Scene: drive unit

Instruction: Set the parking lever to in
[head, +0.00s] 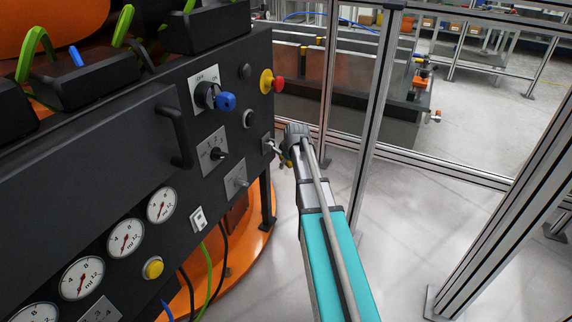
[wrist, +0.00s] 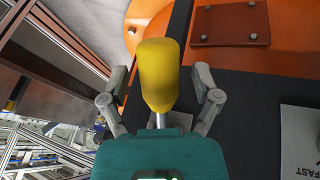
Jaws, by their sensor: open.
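A lever with a rounded yellow handle (wrist: 158,76) on a thin metal shaft shows in the wrist view. It is probably the parking lever, but its label cannot be read. My gripper (wrist: 159,84) is open, with one finger on each side of the yellow handle and a visible gap on both sides. In the head view my gripper (head: 293,140) is at the right end of the dark panel, beside a small grey plate (head: 267,143). A bit of the yellow handle shows there, mostly hidden by my gripper. The lever's setting cannot be told.
The dark panel (head: 155,120) carries a blue knob (head: 226,102), a red and yellow stop button (head: 278,84), a black rotary switch (head: 217,153), a grey plate with a small lever (head: 236,182) and several gauges. A metal-framed fence (head: 370,110) stands behind.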

